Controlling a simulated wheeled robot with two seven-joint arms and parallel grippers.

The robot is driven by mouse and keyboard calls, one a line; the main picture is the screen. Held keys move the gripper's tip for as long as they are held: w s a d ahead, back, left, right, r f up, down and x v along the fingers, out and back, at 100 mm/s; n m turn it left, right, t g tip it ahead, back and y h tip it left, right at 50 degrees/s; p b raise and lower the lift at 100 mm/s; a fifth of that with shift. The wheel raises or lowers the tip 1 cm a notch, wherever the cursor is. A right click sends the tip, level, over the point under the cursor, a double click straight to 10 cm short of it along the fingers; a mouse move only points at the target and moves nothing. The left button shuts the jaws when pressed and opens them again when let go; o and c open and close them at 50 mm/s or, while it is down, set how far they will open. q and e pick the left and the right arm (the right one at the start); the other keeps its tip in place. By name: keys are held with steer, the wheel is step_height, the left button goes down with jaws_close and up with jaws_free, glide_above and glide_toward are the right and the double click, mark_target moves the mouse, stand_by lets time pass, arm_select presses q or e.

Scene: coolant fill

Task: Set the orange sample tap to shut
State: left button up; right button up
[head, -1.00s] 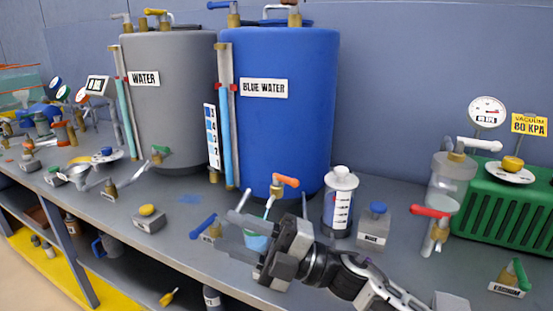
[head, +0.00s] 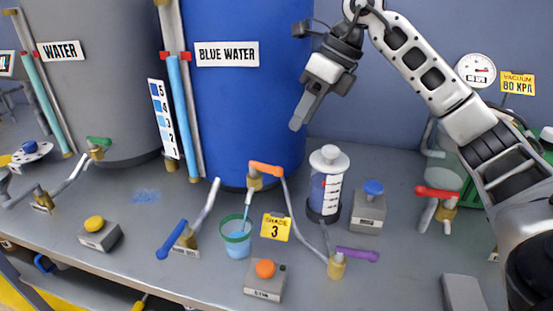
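The orange sample tap (head: 266,169) is at the foot of the blue water tank (head: 240,115). Its orange handle lies nearly level, pointing right from the brass body. A thin pale line, bluish lower down, runs from the tap into a green-rimmed cup (head: 236,237) holding blue liquid; I cannot tell spout from stream. My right gripper (head: 297,124) hangs above and right of the tap, in front of the tank's right edge, touching nothing visible. Its fingers overlap from this angle, so their opening is unclear. My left gripper is not in view.
The red-handled tap (head: 438,193) is farther right.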

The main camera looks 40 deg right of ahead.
mark_target(266, 171)
steer(key=x, duration=1.1)
steer(key=shift+w+f, duration=0.1)
steer(key=shift+f, duration=0.05)
